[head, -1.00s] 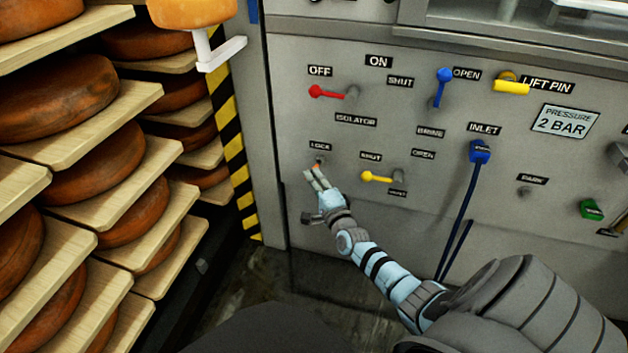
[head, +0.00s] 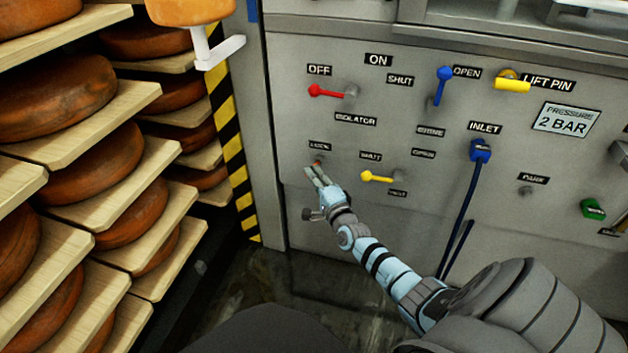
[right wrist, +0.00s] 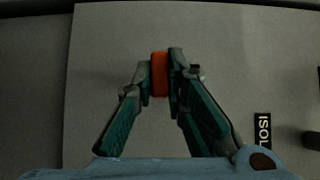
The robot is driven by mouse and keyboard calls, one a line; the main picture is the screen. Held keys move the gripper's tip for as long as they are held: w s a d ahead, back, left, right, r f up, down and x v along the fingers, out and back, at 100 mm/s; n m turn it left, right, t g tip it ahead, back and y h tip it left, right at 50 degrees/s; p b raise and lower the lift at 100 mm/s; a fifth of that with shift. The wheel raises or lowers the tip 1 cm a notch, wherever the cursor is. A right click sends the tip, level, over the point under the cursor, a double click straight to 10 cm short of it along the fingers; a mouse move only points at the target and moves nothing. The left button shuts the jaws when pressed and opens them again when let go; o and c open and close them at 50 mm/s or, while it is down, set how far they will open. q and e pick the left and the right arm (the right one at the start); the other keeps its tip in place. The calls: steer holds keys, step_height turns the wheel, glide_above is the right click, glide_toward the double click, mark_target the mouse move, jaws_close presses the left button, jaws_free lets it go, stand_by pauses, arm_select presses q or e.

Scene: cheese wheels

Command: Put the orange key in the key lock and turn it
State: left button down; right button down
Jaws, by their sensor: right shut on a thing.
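The orange key (right wrist: 160,74) is between the fingertips of my right gripper (right wrist: 161,80) in the right wrist view, and the gripper is shut on it. In the head view my right gripper (head: 315,172) is at the panel just below the LOCK label (head: 320,146). A small bit of the orange key (head: 317,162) shows at its fingertips. The key lock is hidden behind the key and fingers, so I cannot tell how deep the key sits in it. My left gripper is not in view.
The grey panel (head: 450,215) carries a red isolator handle (head: 327,92), a yellow handle (head: 376,177) close right of my gripper, a blue handle (head: 442,84) and a blue inlet plug (head: 480,151) with hose. Cheese shelves (head: 60,240) stand at left.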

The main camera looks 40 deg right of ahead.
steer(key=shift+w+d+b, duration=0.5)
steer(key=shift+d+b, duration=0.2)
steer(key=shift+b, duration=0.05)
steer(key=c, duration=1.5)
jaws_free()
steer(key=shift+c, duration=0.2)
steer(key=v, duration=1.2)
